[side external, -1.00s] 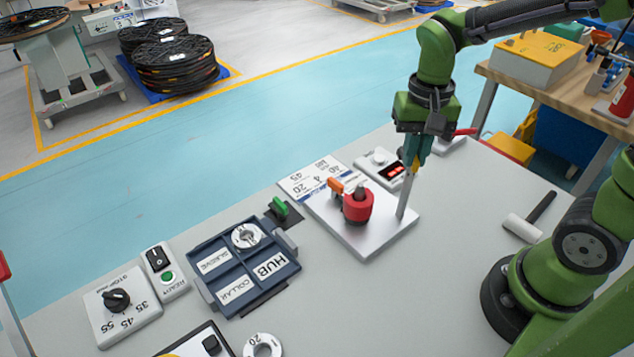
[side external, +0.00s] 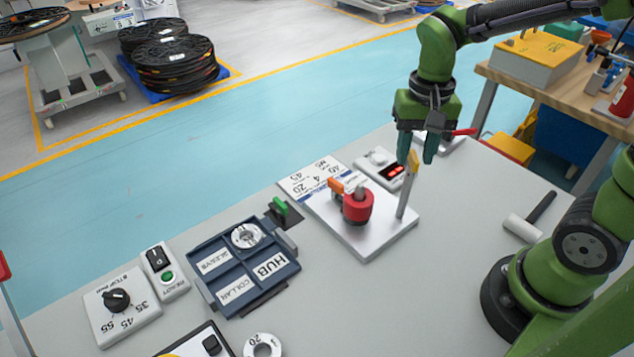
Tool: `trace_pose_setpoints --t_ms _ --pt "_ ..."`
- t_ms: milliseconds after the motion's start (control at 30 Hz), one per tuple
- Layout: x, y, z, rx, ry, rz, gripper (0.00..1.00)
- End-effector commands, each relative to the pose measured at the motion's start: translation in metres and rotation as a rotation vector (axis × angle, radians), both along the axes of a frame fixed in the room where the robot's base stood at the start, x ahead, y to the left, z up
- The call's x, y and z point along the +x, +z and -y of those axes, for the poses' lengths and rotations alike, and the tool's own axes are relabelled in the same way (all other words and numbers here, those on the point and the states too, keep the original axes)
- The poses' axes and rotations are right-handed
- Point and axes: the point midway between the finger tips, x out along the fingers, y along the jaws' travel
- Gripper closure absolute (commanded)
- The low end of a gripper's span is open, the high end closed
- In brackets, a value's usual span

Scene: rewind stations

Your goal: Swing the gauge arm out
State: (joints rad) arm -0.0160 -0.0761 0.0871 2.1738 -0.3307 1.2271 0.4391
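A bright metal plate (side external: 370,243) carries a red round part (side external: 357,209) with a grey pin through it and an orange block (side external: 336,185) at its left. At the plate's right edge stands a slim silver post with a yellow tip (side external: 407,189), which looks like the gauge arm; it leans slightly right. My gripper (side external: 417,160) is open and empty, pointing down at the post's top. Its two green fingers are apart, around or just behind the yellow tip; I cannot tell which. No touch is visible.
A small unit with a red display (side external: 391,171) and a printed card (side external: 313,178) lie behind the plate. A blue sorting tray (side external: 222,297), a green switch (side external: 280,207) and a dial box (side external: 124,312) are left. A mallet (side external: 528,220) lies right. The table between plate and mallet is clear.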

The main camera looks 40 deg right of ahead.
Motion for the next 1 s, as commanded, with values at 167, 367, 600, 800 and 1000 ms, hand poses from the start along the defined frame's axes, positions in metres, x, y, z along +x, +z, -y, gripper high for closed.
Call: trace_pose_setpoints --t_ms 167,367,600,800,1000 --pt "0.001 0.027 0.000 0.001 -0.001 0.007 0.63" --pt "0.001 0.076 0.000 0.000 -0.002 0.008 0.63" --pt "0.001 0.131 0.000 0.000 -0.002 0.006 0.63" --pt "0.000 0.158 0.000 0.000 -0.003 0.003 0.63" --pt "0.000 0.166 0.000 0.000 -0.002 0.001 0.63"
